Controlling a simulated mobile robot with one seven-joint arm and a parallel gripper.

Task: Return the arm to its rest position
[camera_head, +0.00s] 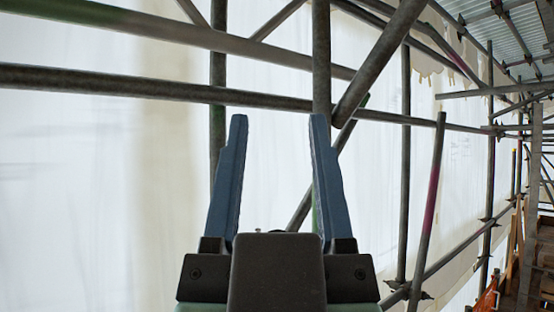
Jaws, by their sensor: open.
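My gripper (279,118) shows at the bottom middle of the head view. Its two blue fingers point up and stand wide apart, with nothing between them but the scaffold and sheeting behind. The rest of my arm is out of view.
Scaffold tubes (150,90) cross behind the gripper, some level, some upright, some slanted. White sheeting (80,190) hangs behind them. At the far right a walkway runs back, with wooden boards (535,240) and orange netting (487,300). Distances to the tubes are hard to tell.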

